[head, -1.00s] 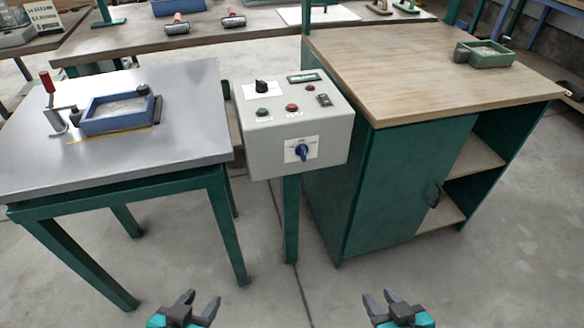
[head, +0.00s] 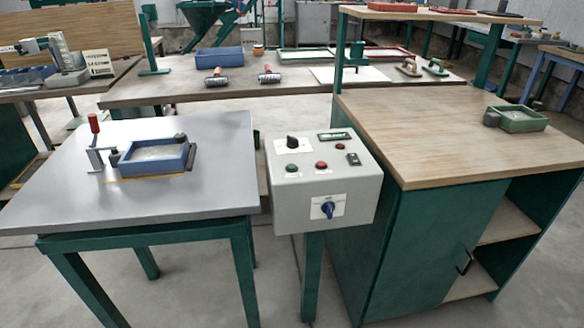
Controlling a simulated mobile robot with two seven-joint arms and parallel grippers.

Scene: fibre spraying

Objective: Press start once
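A grey control box (head: 322,178) stands on a green post between the metal table and the wooden-topped cabinet. Its sloped top carries a green button (head: 292,169), a red button (head: 321,165), a black rotary knob (head: 292,143), a small display (head: 334,136), a small red lamp or button (head: 340,147) and a black rocker-like switch (head: 354,159). A blue rotary switch (head: 328,209) sits on a white plate on the front face. The labels are too small to read. Neither of my grippers shows now.
A metal-topped table (head: 215,150) at left holds a blue tray (head: 155,158) and a red-handled crank clamp (head: 95,140). The wooden-topped cabinet (head: 420,125) at right bears a green tray (head: 520,119). A long bench (head: 190,91) with rollers runs behind. Bare floor lies in front.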

